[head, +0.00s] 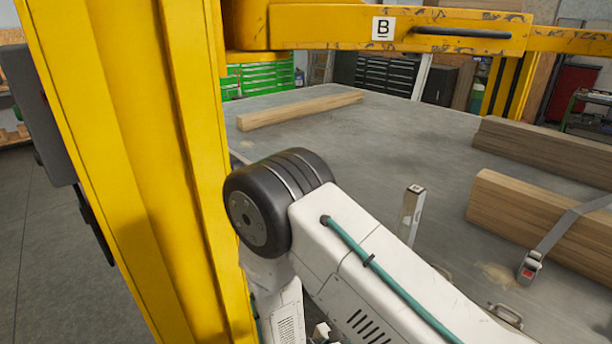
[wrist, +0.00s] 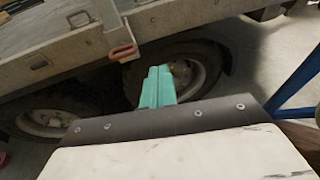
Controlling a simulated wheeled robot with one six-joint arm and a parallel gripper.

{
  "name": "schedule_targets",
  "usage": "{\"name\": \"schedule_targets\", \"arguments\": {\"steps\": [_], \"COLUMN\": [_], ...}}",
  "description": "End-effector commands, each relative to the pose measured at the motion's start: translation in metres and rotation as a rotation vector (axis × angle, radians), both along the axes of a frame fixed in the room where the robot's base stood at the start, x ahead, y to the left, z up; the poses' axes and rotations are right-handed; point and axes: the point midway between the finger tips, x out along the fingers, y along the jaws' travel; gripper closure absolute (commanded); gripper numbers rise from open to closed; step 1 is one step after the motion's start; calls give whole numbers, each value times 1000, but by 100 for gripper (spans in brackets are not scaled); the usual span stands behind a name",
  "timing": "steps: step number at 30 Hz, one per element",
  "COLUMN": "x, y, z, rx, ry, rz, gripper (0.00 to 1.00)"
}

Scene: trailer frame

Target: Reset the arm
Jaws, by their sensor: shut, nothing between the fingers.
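My gripper (wrist: 158,86) shows in the wrist view as two teal fingers side by side, shut with nothing between them. It points toward the side of the trailer, with a wheel (wrist: 190,68) behind the fingertips. In the head view my white arm, bent at a black joint, fills the lower middle. The gripper itself is out of sight in that view.
A yellow post (head: 130,150) stands close at left, beside my arm. A yellow beam marked B (head: 450,32) crosses above. The grey trailer bed (head: 360,135) carries timber (head: 300,108) and a strap (head: 560,230). A blue bar (wrist: 300,80) is at right in the wrist view.

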Motion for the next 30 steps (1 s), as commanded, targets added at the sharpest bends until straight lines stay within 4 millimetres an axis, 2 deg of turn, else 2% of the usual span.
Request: {"name": "schedule_targets", "arguments": {"steps": [1, 5, 15, 21, 30], "x": [-4, -18, -60, -89, -131], "y": [-5, -19, -56, -71, -86], "z": [17, 56, 168, 223, 292], "rx": [24, 84, 348, 540, 859], "ry": [-19, -62, -211, -304, -451], "rz": [-67, -245, -762, -1040, -1385], "gripper": [100, 100, 100, 100, 100]}}
